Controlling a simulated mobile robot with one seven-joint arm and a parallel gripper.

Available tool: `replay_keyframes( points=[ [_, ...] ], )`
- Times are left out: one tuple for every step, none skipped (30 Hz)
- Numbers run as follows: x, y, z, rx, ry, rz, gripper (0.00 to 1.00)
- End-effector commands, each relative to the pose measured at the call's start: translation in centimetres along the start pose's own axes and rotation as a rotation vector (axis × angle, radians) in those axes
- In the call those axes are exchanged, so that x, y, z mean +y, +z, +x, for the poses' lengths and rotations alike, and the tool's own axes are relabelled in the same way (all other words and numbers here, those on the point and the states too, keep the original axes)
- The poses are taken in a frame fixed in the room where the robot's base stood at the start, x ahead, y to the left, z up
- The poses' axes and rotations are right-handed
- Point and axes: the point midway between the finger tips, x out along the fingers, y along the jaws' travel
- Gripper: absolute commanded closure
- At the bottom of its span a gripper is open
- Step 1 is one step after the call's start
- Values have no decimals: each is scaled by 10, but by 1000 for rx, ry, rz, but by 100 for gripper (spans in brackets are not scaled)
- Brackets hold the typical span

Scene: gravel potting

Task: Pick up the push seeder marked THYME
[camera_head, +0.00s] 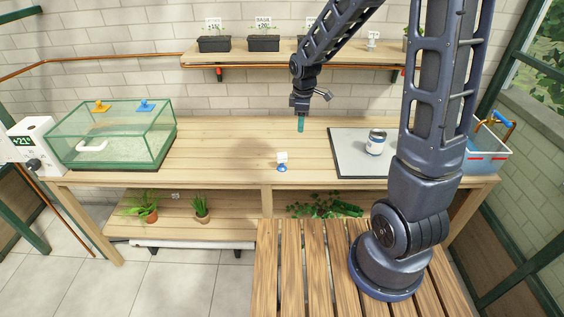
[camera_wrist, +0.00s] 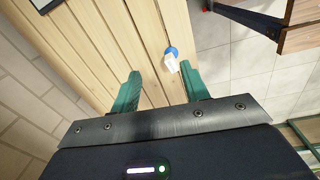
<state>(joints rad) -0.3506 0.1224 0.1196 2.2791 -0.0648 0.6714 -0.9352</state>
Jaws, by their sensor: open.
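A small push seeder (camera_head: 282,160) with a white block top and a blue round lower part is on the workbench (camera_head: 215,150), near its front middle. Any lettering on it is too small to read. My gripper (camera_head: 300,127) hangs above the bench, behind and slightly right of the seeder, pointing down. In the wrist view the two green fingers of my gripper (camera_wrist: 161,72) are spread apart with nothing held. The seeder (camera_wrist: 171,62) shows there beyond the fingertips, nearer the right finger, and looks apart from it.
A glass tank (camera_head: 110,135) with blue and yellow pieces on top stands at the left. A blue bin (camera_head: 487,155) is at the far right. The bench around the seeder is clear.

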Motion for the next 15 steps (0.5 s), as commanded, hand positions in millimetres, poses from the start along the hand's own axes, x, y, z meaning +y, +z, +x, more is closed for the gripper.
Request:
replay_keyframes(
  points=[
    [0,-12,14,-4,-16,-52,55],
    [0,-18,22,-5,-23,-82,55],
    [-1,-25,31,-6,-32,-120,55],
    [-2,-31,38,-7,-39,-150,55],
    [-2,-36,44,-7,-45,-175,55],
    [-3,-42,52,-7,-52,-207,55],
    [-4,-46,57,-7,-56,-228,55],
    [-4,-50,62,-6,-60,-247,55],
    [-5,-54,67,-7,-65,-270,55],
    [-6,-57,70,-6,-68,-284,55],
    [-7,-59,73,-6,-70,-295,55],
    [-7,-61,76,-6,-73,-307,55],
    [-8,-62,78,-6,-75,-314,55],
    [-8,-63,80,-6,-76,-319,55],
    [-8,-63,83,-6,-77,-323,55]
  ],
)
